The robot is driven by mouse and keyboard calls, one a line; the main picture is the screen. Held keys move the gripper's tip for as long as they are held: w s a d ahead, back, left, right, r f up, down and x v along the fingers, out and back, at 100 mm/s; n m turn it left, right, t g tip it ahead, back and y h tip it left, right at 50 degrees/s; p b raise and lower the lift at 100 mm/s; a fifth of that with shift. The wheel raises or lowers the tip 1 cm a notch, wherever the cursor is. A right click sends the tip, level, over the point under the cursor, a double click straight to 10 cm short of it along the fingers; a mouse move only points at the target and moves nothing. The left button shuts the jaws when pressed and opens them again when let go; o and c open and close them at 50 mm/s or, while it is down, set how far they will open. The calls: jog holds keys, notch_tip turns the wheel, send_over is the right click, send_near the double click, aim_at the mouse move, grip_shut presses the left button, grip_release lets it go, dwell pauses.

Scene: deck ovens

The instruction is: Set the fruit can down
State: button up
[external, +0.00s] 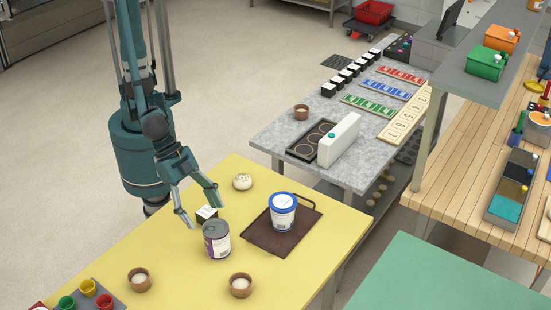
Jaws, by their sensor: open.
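A can with a grey metal top and a purple-and-white label (216,240), which I take to be the fruit can, stands upright on the yellow table (172,225). My gripper (205,215) is open, its two fingers spread just behind and above the can. The fingers appear to hold nothing. I cannot tell from this one view how far the fingertips are from the can.
A dark tray (266,241) to the right carries a blue-lidded white tub (283,211). Two brown cups (139,279) (241,285) stand in front.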

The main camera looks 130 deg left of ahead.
jog(key=shift+v, duration=1.2)
jog(key=shift+a+r, duration=0.1)
jog(key=s+a+r, duration=0.3)
jog(key=a+r, duration=0.2)
jog(key=a, duration=0.3)
jog(key=s+a+r, duration=0.4)
jog(key=a+r, duration=0.2)
jog(key=a, duration=0.3)
jog(key=s+a+r, duration=0.2)
jog(key=s+a, duration=0.3)
jog(key=s, duration=0.1)
jog(key=s+a+r, duration=0.2)
jog(key=s+a, duration=0.4)
jog(key=s, duration=0.1)
jog(key=shift+a+r+t, duration=0.3)
jog(key=shift+s, duration=0.1)
